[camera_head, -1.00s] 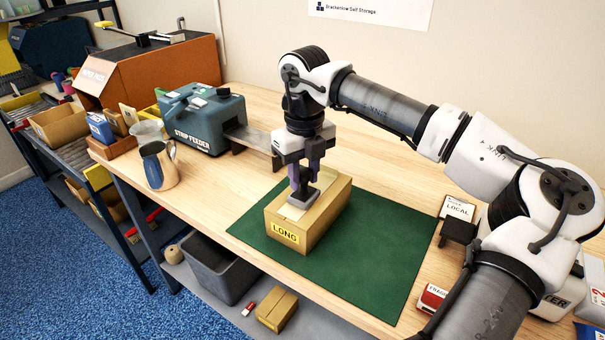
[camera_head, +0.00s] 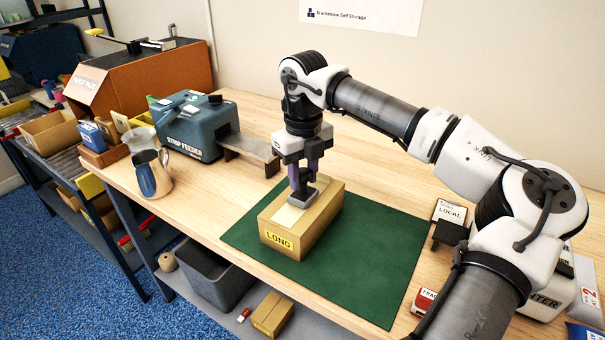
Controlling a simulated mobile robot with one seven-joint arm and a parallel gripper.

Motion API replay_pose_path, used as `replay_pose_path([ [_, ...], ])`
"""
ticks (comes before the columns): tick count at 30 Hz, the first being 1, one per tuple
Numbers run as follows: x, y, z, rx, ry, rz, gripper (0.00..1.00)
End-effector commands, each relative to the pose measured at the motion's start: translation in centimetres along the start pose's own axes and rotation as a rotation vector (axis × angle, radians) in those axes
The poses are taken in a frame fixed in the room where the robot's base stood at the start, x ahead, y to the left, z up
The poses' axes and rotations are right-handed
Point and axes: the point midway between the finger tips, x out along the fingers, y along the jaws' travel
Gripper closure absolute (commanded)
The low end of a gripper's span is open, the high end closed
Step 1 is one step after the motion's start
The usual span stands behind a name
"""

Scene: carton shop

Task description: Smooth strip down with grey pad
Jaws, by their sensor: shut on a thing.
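The carton marked LONG (camera_head: 296,234) stands on the green mat (camera_head: 375,262). A pale strip (camera_head: 288,214) lies on its top and shows in front of the pad. The grey pad (camera_head: 303,197) is in my gripper (camera_head: 304,182), which points straight down over the carton. The pad rests on or just over the strip near the middle of the carton top; I cannot tell whether it touches. The far part of the strip is hidden behind my gripper and the pad.
The strip feeder (camera_head: 197,125) with its outfeed shelf (camera_head: 248,150) stands behind left of the carton. A metal jug (camera_head: 152,173) is at the front left edge. A LOCAL sign (camera_head: 450,213) and a red box (camera_head: 424,300) are at right. The mat's right side is clear.

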Motion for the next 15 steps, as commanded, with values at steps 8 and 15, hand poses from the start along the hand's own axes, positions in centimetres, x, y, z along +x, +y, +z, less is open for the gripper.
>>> replay_pose_path([
  [8,0.0,-0.7,0.3,0.002,-0.001,0.001,0.89],
  [15,0.1,-1.8,0.8,0.002,0.0,0.001,0.89],
])
